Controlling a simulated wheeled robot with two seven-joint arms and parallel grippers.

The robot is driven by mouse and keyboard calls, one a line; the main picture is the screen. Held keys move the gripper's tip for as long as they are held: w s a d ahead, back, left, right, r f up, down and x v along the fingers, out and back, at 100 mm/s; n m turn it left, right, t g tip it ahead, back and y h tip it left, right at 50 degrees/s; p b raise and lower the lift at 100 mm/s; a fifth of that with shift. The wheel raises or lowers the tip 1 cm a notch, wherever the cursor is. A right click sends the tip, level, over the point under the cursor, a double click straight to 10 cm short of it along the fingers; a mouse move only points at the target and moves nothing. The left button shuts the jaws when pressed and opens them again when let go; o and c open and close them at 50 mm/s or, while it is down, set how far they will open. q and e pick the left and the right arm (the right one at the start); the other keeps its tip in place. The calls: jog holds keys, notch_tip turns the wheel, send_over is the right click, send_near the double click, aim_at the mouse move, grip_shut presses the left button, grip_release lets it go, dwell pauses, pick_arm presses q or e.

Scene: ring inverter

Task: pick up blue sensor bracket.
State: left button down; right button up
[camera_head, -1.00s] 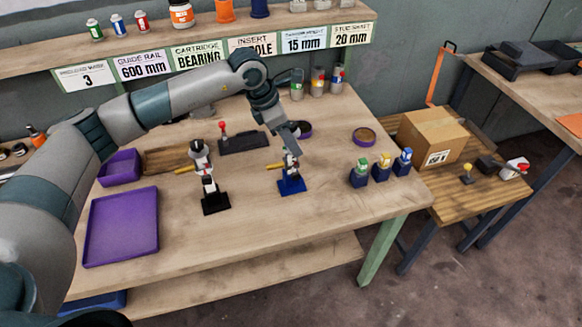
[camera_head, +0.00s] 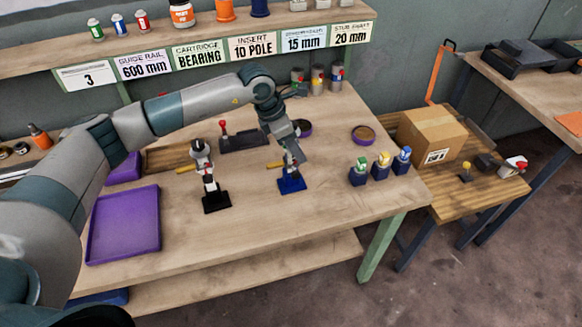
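The blue sensor bracket (camera_head: 291,184) stands upright on the table near its middle, with a blue base and a yellow piece sticking out to the left. My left gripper (camera_head: 291,162) comes down from above, over the upper part of the bracket, and hides some of it. The fingers are too small and overlapped to tell whether they are open or shut, or touching the bracket. My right gripper is not in view.
A similar bracket with a black base (camera_head: 215,200) stands to the left. A purple tray (camera_head: 124,226) lies at the front left. The table front is clear.

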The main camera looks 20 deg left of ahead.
pick_arm(q)
jog(key=shift+r, duration=0.2)
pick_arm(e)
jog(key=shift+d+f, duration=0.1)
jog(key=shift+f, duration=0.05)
pick_arm(q)
jog(key=shift+r+b, duration=0.6)
notch_tip(320, 180, up, 2)
jog(key=shift+r+b, duration=0.25)
jog(key=shift+b, duration=0.5)
jog(key=d+r+b, duration=0.4)
jog(key=d+r, duration=0.3)
jog(key=d, duration=0.4)
jog(key=shift+w+d, duration=0.2)
jog(key=shift+d, duration=0.1)
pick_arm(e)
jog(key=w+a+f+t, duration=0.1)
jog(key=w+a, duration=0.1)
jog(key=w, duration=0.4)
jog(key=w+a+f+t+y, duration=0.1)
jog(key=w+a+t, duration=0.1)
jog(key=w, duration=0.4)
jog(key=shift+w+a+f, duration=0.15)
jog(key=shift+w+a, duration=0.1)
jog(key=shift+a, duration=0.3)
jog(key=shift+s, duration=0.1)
